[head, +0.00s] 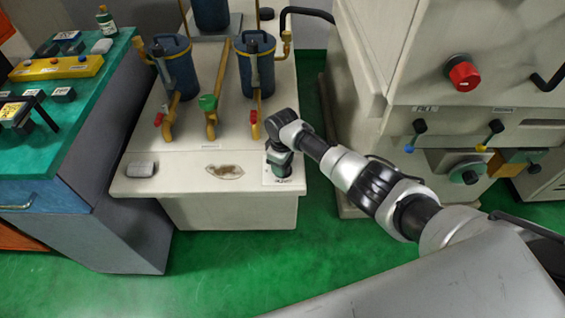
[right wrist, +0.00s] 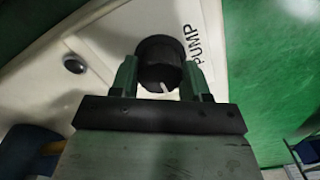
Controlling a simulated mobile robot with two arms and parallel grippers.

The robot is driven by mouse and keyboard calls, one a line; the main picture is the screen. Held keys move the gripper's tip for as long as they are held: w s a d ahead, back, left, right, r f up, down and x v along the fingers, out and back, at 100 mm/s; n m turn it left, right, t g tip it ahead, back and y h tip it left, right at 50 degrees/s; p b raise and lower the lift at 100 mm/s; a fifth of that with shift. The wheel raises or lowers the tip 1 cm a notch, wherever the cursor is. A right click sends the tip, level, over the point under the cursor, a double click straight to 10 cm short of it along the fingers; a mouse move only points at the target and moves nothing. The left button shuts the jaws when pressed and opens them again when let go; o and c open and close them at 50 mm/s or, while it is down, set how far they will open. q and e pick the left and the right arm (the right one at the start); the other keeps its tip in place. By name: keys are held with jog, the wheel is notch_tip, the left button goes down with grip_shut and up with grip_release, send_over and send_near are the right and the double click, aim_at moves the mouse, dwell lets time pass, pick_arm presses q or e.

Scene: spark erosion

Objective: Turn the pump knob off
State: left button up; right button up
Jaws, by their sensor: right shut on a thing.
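The pump knob (right wrist: 158,58) is a round black knob with a white mark on its near side, beside the printed word PUMP in the right wrist view. My right gripper (right wrist: 160,72) has its green fingers on both sides of the knob and is shut on it. In the head view my right gripper (head: 279,166) points down at the white label plate (head: 289,181) on the front right corner of the pale machine top (head: 190,172); the knob itself is largely hidden there. My left gripper is not in view.
Blue canisters (head: 176,68) with yellow pipes, red levers and a green valve (head: 208,102) stand behind. A machine with a red knob (head: 463,73) stands at the right. A green bench (head: 75,100) is at the left.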

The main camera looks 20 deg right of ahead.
jog(key=shift+n, duration=0.3)
dwell(0.4)
jog(key=o, duration=0.9)
notch_tip(320, 180, up, 11)
jog(key=shift+f+p, duration=0.1)
jog(key=shift+p, duration=0.5)
